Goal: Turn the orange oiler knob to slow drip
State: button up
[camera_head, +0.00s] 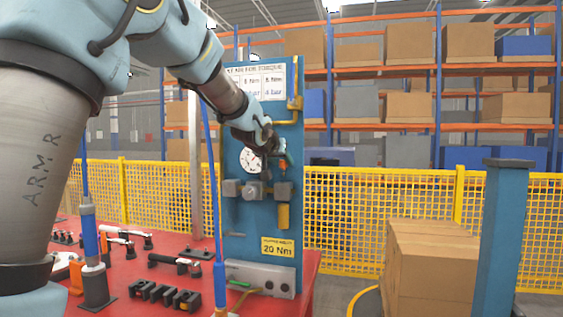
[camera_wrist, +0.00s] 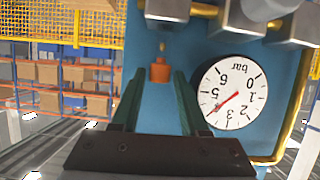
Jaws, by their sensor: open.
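The orange oiler knob (camera_wrist: 160,71) shows in the wrist view on the blue panel (camera_wrist: 190,55), just beyond and between my open fingertips. The knob's setting cannot be read.
A round pressure gauge (camera_wrist: 230,92) sits right beside my fingers in the wrist view. Grey valve blocks (camera_head: 252,190) and a yellow cylinder (camera_head: 283,216) are lower on the panel. A yellow pipe (camera_head: 293,110) runs above. The red table (camera_head: 140,287) carries several tools.

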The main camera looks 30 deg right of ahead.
jog(key=shift+w+d+f, duration=0.1)
jog(key=shift+w+d, duration=0.1)
grip_shut()
dwell(0.3)
